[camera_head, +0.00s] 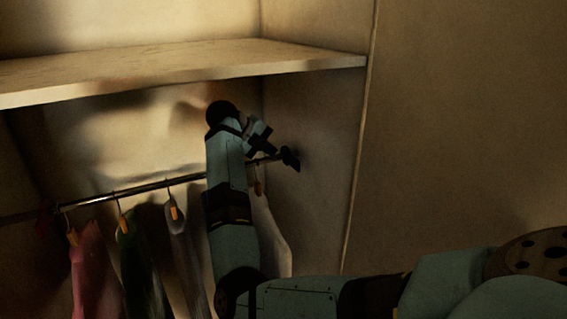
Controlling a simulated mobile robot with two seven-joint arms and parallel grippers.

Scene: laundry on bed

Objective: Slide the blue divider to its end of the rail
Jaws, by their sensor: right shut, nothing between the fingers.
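A metal rail (146,188) runs across the closet, rising toward the right wall. I cannot make out the blue divider; my right arm covers part of the rail, and the light is dim. My right gripper (264,143) is shut and empty, close to the rail's right end by the side wall. Whether it touches the rail, I cannot tell. A dark piece (290,158) shows at that end of the rail. A dark red shape (45,222) is on the rail at the far left; I cannot tell what it is. My left gripper is out of view.
Clothes hang from the rail: a pink one (88,272), a dark green one (131,262), a grey one (181,255) and a pale one (273,232) behind my right arm. A shelf (180,67) spans above. The right side wall (320,170) is close.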

